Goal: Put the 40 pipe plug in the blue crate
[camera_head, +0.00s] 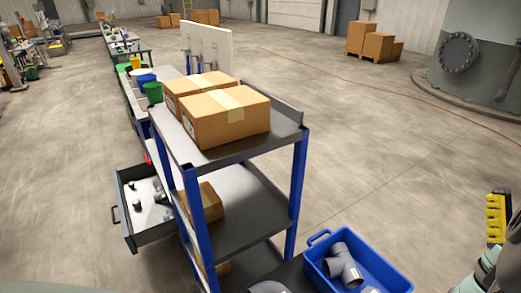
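The blue crate (396,272) stands at the bottom right, beside the shelf cart, cut off by the lower picture edge. Grey pipe fittings lie in it, among them a large branched one (343,262). An open grey drawer (152,236) juts out on the left side of the cart. Several small grey and dark fittings (138,205) lie in it; they are too small to tell whether one is the 40 pipe plug. What looks like part of my arm, with a yellow ribbed piece, shows at the right edge.
The cart (298,180) has blue posts and grey shelves, with two cardboard boxes (228,118) on top and another box (208,203) lower down. Another grey fitting (268,287) lies at the bottom edge, left of the crate. The concrete floor (380,130) to the right is largely clear.

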